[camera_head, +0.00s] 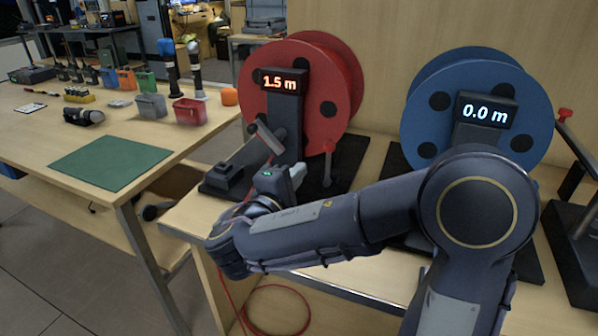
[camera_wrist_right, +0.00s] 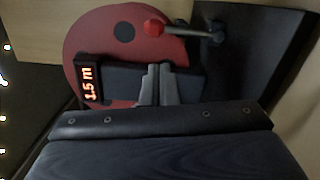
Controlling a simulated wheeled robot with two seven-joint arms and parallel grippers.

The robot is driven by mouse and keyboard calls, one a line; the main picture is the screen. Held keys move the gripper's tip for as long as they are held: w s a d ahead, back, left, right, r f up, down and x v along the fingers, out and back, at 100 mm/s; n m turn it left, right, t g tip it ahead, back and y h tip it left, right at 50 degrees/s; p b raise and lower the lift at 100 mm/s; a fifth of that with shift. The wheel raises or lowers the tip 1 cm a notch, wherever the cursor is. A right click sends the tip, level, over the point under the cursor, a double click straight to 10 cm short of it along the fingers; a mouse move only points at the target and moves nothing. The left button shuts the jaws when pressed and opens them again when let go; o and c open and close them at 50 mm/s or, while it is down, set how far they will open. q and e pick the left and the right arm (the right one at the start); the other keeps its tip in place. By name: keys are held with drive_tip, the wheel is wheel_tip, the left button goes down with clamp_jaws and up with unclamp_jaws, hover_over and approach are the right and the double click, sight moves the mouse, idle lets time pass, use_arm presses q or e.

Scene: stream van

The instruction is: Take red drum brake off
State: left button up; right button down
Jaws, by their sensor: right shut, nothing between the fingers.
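The red drum (camera_head: 315,115) stands upright on a dark base on the bench, with a display (camera_head: 280,83) reading 1.5 m. Its brake lever has a red knob (camera_head: 328,147) on a grey rod standing upright at the drum's front right. In the right wrist view, the red knob (camera_wrist_right: 154,28) and its rod (camera_wrist_right: 190,33) lie beyond the fingertips. My right gripper (camera_head: 297,172) is in front of the red drum, left of the lever and apart from it. In the wrist view its fingers (camera_wrist_right: 158,75) are shut and empty. My left gripper is out of view.
A blue drum (camera_head: 470,75) reading 0.0 m stands to the right, partly behind my right arm. Another red-knobbed lever (camera_head: 565,114) is at the far right. Red cable (camera_head: 277,310) hangs coiled below the bench. A table (camera_head: 30,145) with bins and a green mat stands left.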

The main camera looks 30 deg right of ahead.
sight(328, 163)
drive_tip(key=x, duration=0.7)
drive_tip(key=shift+w+d, duration=0.2)
drive_tip(key=shift+d, duration=0.15)
drive_tip(key=shift+s+d+m+b, duration=0.4)
drive_tip(key=shift+m+b, duration=0.3)
drive_tip(key=shift+b, duration=0.9)
drive_tip(key=s+d+m+b, duration=0.1)
drive_tip(key=b, duration=0.2)
drive_tip(key=s+d+m+b, duration=0.1)
drive_tip(key=m+b, duration=0.1)
drive_tip(key=b, duration=0.1)
drive_tip(key=s+d+m+b, duration=0.1)
drive_tip(key=b, duration=0.3)
drive_tip(key=shift+s+f+m, duration=0.35)
drive_tip(key=shift+s+m, duration=0.05)
drive_tip(key=shift+s+d+f+b, duration=0.3)
drive_tip(key=shift+s+d+b, duration=0.4)
drive_tip(key=shift+b, duration=0.5)
drive_tip(key=shift+s, duration=0.1)
drive_tip(key=shift+f, duration=0.1)
